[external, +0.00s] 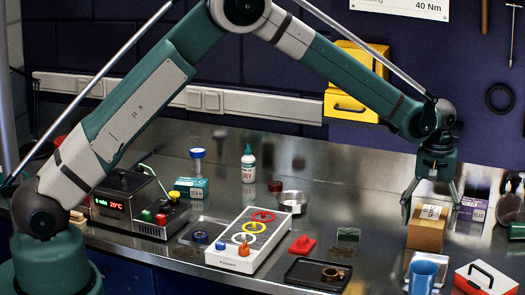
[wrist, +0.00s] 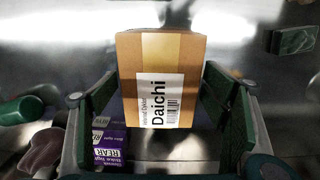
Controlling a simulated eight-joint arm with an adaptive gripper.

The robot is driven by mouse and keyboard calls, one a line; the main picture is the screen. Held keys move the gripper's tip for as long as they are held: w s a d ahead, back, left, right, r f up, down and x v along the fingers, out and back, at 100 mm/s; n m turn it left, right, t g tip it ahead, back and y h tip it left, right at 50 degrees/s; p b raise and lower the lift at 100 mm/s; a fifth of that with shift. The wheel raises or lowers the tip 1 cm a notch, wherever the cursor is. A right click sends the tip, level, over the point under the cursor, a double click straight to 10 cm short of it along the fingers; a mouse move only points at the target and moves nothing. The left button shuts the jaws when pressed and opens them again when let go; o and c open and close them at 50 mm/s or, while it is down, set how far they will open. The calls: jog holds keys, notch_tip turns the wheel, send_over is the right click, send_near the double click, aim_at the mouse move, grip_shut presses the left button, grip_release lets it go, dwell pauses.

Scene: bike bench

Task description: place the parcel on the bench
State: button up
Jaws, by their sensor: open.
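The parcel (external: 427,229) is a small brown cardboard box with paler tape and a white label. In the external view it appears to rest upright on the steel bench (external: 345,195) at the right. My gripper (external: 430,208) points down over it with its fingers spread. In the wrist view the parcel (wrist: 161,62) shows between the two green finger pads of my gripper (wrist: 160,105), and its label reads "Daichi". A visible gap separates the parcel from each pad. The parcel's underside is hidden.
A purple box (external: 473,210) stands close to the parcel's right. A blue mug (external: 422,280) and a red-and-white case (external: 486,281) stand in front. A black tray (external: 318,274) and a board with coloured rings (external: 249,238) lie to the left. Bare steel lies behind the parcel.

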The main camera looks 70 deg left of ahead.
aim_at(430, 216)
jog(key=shift+r, duration=0.15)
notch_tip(430, 216, up, 12)
dwell(0.6)
dwell(0.6)
